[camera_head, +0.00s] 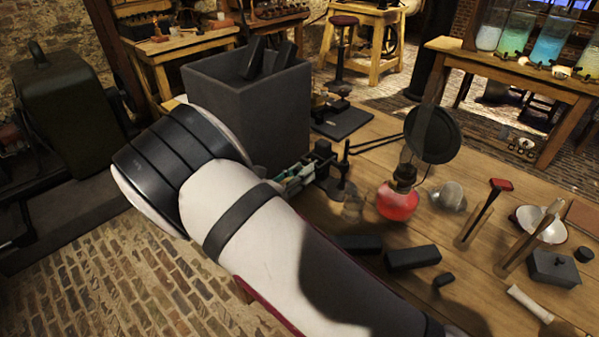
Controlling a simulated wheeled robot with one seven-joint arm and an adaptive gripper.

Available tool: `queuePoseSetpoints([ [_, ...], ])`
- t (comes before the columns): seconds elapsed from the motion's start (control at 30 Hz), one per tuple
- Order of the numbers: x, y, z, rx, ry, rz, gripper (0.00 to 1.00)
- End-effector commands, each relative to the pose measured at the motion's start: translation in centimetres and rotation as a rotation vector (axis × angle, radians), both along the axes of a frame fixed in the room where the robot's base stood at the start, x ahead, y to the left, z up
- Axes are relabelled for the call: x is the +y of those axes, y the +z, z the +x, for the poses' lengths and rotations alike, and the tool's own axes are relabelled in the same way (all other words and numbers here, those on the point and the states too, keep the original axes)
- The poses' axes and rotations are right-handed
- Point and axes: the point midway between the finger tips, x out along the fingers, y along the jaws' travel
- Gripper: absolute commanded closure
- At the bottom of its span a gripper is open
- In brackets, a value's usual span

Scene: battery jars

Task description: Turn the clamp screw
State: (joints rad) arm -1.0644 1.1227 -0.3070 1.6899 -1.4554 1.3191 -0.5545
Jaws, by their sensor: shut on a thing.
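My white arm with black bands crosses the picture from the bottom right to the left of the table and covers part of the work area. I cannot make out my gripper; it may be hidden behind the arm. A small black upright fitting (324,158) stands on the table just past the arm, beside a pale-green and metal part (296,177) partly covered by the arm. I cannot tell whether either carries the clamp screw. A grey square jar (262,115) stands behind the arm, with two dark plates (269,58) sticking out of its top.
On the table (378,262) are a red-liquid lamp (398,202) with a round black disc (432,134), black blocks (413,257), a red-handled tool (484,212), a white bowl (551,234) and a grey box (553,268). A dark machine (62,115) stands at left.

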Motion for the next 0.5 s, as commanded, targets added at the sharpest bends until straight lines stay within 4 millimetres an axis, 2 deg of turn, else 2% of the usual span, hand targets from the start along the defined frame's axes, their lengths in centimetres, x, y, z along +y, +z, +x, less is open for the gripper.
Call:
queuePoseSetpoints([
  [0.5, 0.04, -0.05, -0.08, 0.302, 0.002, -0.385, 1.0],
])
